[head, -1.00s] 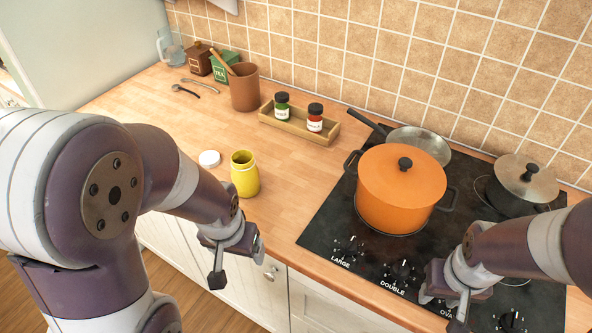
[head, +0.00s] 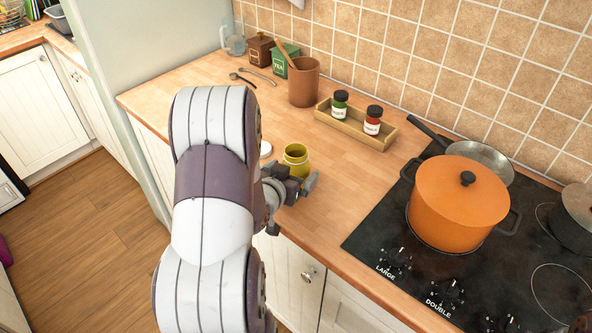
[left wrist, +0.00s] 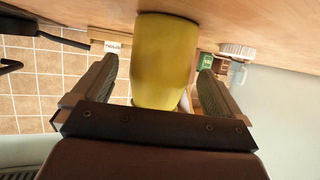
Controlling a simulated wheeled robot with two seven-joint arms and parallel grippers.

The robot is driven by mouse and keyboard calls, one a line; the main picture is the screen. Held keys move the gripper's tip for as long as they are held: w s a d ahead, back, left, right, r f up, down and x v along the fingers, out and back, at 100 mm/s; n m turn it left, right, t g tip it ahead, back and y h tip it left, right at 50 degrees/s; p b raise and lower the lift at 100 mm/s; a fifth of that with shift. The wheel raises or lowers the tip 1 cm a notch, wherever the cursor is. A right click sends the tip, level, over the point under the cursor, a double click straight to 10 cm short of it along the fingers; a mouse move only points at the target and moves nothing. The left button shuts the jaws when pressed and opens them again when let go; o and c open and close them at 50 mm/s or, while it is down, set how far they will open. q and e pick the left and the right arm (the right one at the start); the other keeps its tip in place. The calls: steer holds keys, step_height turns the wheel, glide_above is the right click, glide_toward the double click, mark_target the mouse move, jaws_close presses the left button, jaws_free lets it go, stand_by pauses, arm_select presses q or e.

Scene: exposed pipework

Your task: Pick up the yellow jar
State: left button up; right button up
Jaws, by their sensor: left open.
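The yellow jar (head: 296,156) stands upright and open-topped near the front edge of the wooden counter. My left gripper (head: 296,186) is at the jar's near side in the head view and hides its lower part. In the left wrist view, which is upside down, the jar (left wrist: 165,60) fills the space between the two fingers of my left gripper (left wrist: 158,72). The fingers are spread on either side of it, with a visible gap on each side. My right gripper does not show.
A white lid (head: 265,149) lies left of the jar, partly behind my arm. A wooden tray (head: 352,130) with two spice jars and a brown pot (head: 303,88) with a spoon stand behind. The hob (head: 400,225) with an orange pot (head: 455,205) is at right.

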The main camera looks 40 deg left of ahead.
arm_select(q)
steer(key=x, duration=0.3)
steer(key=shift+f, duration=0.1)
steer(key=shift+c, duration=0.7)
steer(key=c, duration=1)
